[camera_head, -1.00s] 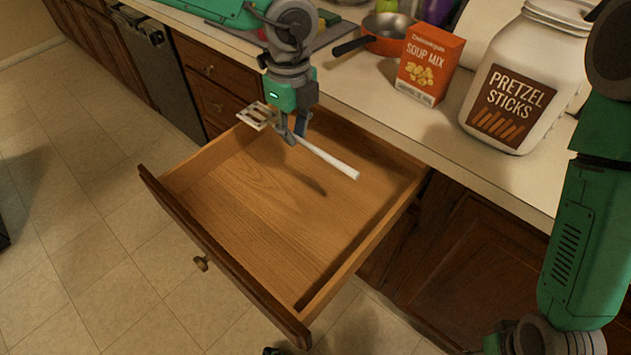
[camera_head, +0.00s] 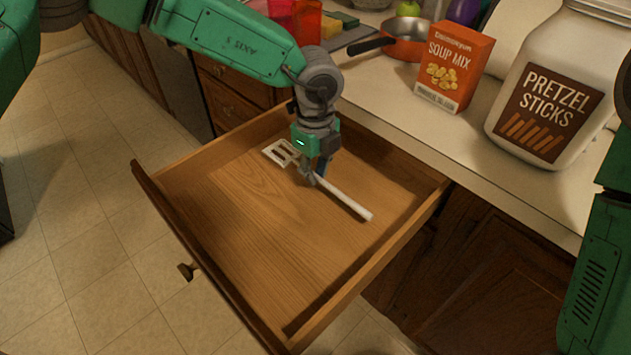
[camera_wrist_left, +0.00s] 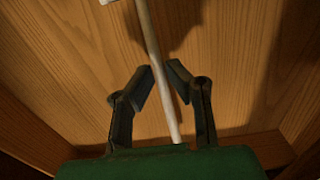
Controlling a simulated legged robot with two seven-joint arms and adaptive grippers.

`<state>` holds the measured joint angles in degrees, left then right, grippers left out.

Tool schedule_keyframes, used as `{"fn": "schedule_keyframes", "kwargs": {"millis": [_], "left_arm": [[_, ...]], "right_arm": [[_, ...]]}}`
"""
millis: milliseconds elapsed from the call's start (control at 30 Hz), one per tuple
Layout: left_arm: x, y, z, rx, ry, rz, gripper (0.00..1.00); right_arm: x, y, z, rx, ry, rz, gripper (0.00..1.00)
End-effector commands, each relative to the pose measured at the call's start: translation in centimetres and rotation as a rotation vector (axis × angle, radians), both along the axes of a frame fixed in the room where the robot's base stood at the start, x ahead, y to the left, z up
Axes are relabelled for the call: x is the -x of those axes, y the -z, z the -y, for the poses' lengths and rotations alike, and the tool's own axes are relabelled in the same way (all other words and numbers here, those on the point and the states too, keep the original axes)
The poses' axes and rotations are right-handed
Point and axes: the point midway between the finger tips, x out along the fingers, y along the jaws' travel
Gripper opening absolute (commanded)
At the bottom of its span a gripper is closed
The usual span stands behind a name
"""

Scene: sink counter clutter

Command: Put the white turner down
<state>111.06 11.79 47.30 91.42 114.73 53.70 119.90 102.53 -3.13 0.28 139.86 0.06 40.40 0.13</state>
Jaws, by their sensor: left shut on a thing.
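The white turner (camera_head: 345,200) is inside the open wooden drawer (camera_head: 230,235), low over its bottom. Its slotted head (camera_head: 280,153) points to the back left and its handle end to the front right. My left gripper (camera_head: 309,180) is shut on the turner near the middle of its length. In the left wrist view the white shaft (camera_wrist_left: 157,60) runs between the two fingers (camera_wrist_left: 160,90), with the drawer bottom behind it. I cannot tell whether the turner touches the wood. My right gripper is out of view.
The drawer holds nothing else that I can see. On the counter (camera_head: 400,125) behind stand a soup mix box (camera_head: 453,68), a pretzel sticks jar (camera_head: 545,95) and an orange pan (camera_head: 410,42). Cabinet doors are below the counter at right.

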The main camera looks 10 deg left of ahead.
Motion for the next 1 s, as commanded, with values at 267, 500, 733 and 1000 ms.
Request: {"fn": "schedule_keyframes", "kwargs": {"millis": [267,500,733,1000], "left_arm": [[0.0,2.8,0.0,0.0,0.0,0.001,0.0],[0.0,2.9,0.0,-0.001,0.0,-0.001,0.0],[0.0,2.9,0.0,-0.001,0.0,-0.001,0.34],[0.0,1.6,0.0,0.001,0.0,0.001,0.34]], "right_arm": [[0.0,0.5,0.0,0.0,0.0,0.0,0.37],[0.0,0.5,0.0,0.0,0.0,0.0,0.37],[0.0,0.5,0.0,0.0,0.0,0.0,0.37],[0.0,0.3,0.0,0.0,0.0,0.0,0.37]]}}
